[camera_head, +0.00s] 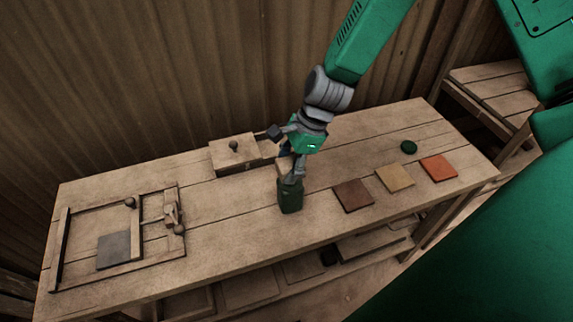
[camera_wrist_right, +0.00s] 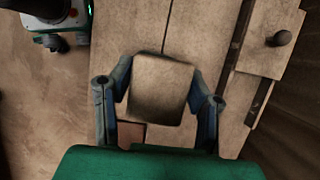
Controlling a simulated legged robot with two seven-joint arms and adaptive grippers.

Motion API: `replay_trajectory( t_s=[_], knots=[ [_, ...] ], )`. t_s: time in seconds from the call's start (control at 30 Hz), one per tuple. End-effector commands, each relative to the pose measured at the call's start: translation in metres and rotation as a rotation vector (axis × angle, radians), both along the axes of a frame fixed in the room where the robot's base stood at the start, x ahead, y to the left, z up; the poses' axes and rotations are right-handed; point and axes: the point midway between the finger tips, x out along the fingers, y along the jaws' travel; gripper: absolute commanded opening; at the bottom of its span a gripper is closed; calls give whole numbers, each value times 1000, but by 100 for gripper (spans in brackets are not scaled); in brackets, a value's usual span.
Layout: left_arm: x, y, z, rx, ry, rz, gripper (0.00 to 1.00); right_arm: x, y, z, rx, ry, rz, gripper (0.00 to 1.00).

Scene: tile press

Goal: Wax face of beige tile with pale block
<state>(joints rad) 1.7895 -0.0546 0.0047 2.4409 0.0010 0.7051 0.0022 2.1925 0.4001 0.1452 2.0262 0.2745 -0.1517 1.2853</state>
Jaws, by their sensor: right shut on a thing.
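My right gripper (camera_head: 287,163) is above the middle of the table, pointing down. In the wrist view its fingers (camera_wrist_right: 158,100) are shut on the pale block (camera_wrist_right: 160,88), one on each side. In the head view the pale block (camera_head: 283,165) is partly hidden by the gripper. The beige tile (camera_head: 395,178) lies flat on the table to the right, between the brown tile (camera_head: 353,195) and the orange tile (camera_head: 438,168). The block is apart from the beige tile.
A wooden frame (camera_head: 64,250) with a grey tile (camera_head: 114,250) is at the left. A knobbed wooden box (camera_head: 234,155) stands behind the gripper. A green disc (camera_head: 409,147) lies behind the tiles. A dark green shape (camera_head: 290,197) below the gripper is unclear.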

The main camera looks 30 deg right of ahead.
Motion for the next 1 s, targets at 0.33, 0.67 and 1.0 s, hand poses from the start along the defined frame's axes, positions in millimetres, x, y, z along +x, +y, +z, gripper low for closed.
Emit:
replay_trajectory(
  t_s=[0.33, 0.67, 1.0],
  knots=[
    [0, 0, -3, 0, 0, 0, 63, 0, 0, -4, 0, 0, 0, 21],
    [0, 0, -4, 0, 0, 0, 63, 0, 0, -7, 0, -1, 0, 21],
    [0, 0, -3, 0, 0, 0, 63, 0, 0, -7, 0, 0, 0, 21]
  ],
)
